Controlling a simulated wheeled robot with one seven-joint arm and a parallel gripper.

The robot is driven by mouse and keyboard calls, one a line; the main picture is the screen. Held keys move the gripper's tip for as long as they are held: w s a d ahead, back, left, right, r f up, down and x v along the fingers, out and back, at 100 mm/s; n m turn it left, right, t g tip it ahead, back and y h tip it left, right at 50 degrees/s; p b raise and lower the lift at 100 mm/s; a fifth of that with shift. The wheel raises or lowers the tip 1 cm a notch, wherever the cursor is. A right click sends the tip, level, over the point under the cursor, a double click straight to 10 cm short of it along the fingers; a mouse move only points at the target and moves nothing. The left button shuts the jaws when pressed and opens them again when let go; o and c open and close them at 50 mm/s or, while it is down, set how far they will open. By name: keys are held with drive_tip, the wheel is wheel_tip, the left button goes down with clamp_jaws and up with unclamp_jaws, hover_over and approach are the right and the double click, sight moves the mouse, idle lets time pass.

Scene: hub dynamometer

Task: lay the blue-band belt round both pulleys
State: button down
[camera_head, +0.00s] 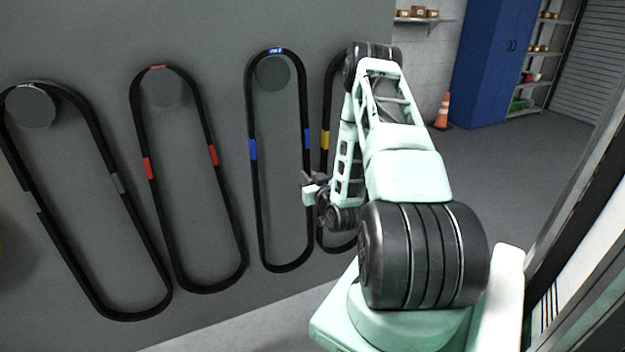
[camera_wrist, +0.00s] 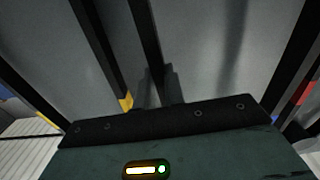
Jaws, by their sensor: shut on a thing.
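The blue-band belt (camera_head: 254,205) is a long black loop with blue bands on both sides and a blue label at the top. It hangs over a round peg (camera_head: 272,74) on the grey wall panel. My gripper (camera_head: 309,188) is at the belt's right strand, below its right blue band. In the wrist view, a black strand (camera_wrist: 147,40) runs down between the fingers (camera_wrist: 159,90), which are shut on it. My arm hides part of the area right of the belt. No pulleys can be made out in either view.
A red-band belt (camera_head: 148,168) and a grey-band belt (camera_head: 117,184) hang to the left. A yellow-band belt (camera_head: 326,140) hangs close on the right, partly behind my arm. An orange cone (camera_head: 442,110) and a blue cabinet (camera_head: 490,65) stand farther back; floor between is clear.

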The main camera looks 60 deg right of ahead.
drive_tip(key=w, duration=0.1)
drive_tip(key=w+d+f, duration=0.1)
drive_tip(key=w+d+b, duration=0.1)
drive_tip(key=w, duration=0.1)
drive_tip(key=shift+d+f, duration=0.2)
drive_tip(key=shift+f, duration=0.1)
drive_tip(key=shift+s, duration=0.15)
idle(1.1)
drive_tip(key=shift+f+b, duration=0.3)
drive_tip(key=shift+b, duration=0.35)
drive_tip(key=c, duration=1)
unclamp_jaws()
drive_tip(key=shift+s, duration=0.1)
drive_tip(key=shift+b+v, duration=0.85)
drive_tip(key=shift+v, duration=4.05)
